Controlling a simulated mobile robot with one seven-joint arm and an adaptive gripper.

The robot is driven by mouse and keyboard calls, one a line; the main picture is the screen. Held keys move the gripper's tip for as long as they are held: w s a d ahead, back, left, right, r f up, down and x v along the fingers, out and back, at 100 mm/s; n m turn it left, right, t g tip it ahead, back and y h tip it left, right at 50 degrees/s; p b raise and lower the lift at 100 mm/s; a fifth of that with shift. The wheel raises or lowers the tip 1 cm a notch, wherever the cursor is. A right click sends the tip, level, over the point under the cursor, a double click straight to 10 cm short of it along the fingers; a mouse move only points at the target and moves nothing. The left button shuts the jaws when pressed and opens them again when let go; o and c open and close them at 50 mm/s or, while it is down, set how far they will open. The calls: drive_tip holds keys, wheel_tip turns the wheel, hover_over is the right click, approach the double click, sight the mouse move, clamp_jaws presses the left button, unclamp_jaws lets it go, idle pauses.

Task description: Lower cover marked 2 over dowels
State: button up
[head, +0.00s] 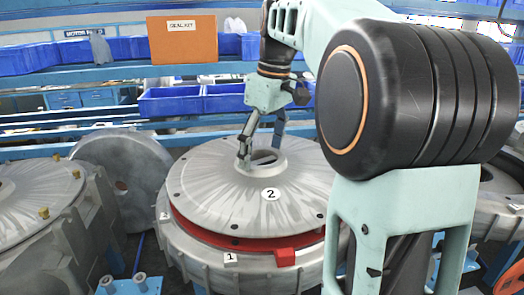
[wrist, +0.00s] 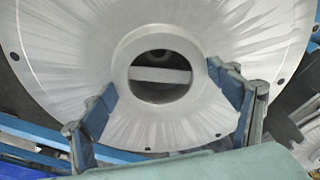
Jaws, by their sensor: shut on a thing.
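The cover marked 2 (head: 215,195) is a grey, shallow-domed disc with a raised hub and a central hole. I cannot tell whether the cover touches the ring. My gripper (head: 262,152) is shut on the cover's hub, one finger on each side. The wrist view shows the cover (wrist: 60,60) with my fingers (wrist: 168,90) beside its hub hole and a pale bar visible through it. No dowels under the cover can be made out.
A red block (head: 285,257) juts out at the ring's front. Another housing with brass-coloured pegs (head: 43,213) stands at left, near an upright grey disc (head: 125,180). Blue bins (head: 175,102) and an orange seal kit box (head: 182,40) are behind.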

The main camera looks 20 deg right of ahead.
drive_tip(key=shift+f+b, duration=0.45)
drive_tip(key=shift+f, duration=0.6)
idle(2.7)
drive_tip(key=o, duration=1.8)
drive_tip(key=shift+o, duration=0.8)
drive_tip(key=shift+f, duration=0.2)
wheel_tip(320, 180, up, 12)
drive_tip(key=s+d, duration=0.1)
drive_tip(key=shift+s, duration=0.25)
